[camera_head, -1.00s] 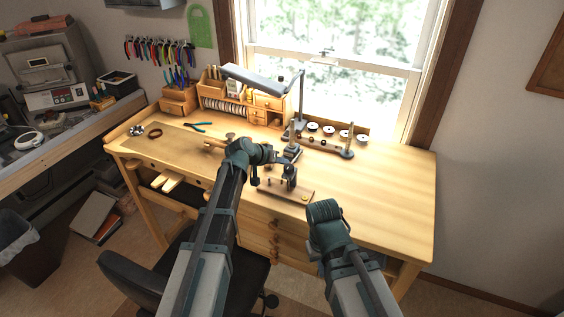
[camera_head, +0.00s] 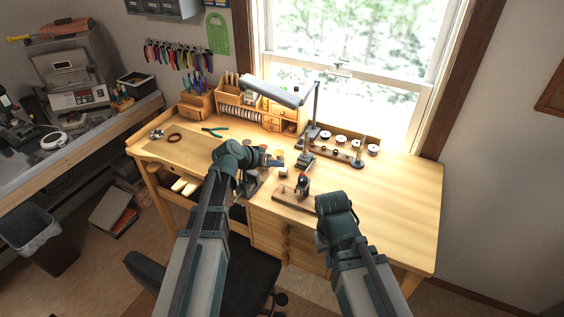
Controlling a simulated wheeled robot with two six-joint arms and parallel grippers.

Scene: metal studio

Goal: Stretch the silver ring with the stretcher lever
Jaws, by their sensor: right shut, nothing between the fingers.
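A dark upright tool on a wooden base (camera_head: 287,199) stands at the front middle of the bench. Behind it is a grey metal stand with an upright post (camera_head: 305,161). I cannot tell which is the stretcher or pick out its lever. The silver ring is too small to make out. My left gripper (camera_head: 273,162) is over the bench, left of both tools. Its fingers are blurred, and I cannot tell if it is open or shut. My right gripper (camera_head: 319,240) is at the bench's front edge, right of the wooden base; it is shut and empty, mostly hidden by its wrist.
A desk lamp (camera_head: 272,91) reaches over the back of the bench. A wooden rack (camera_head: 345,159) and several white discs (camera_head: 340,139) lie at the back right. Blue pliers (camera_head: 213,129) and a brown ring-shaped thing (camera_head: 175,138) lie at the left. The bench's right side is clear.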

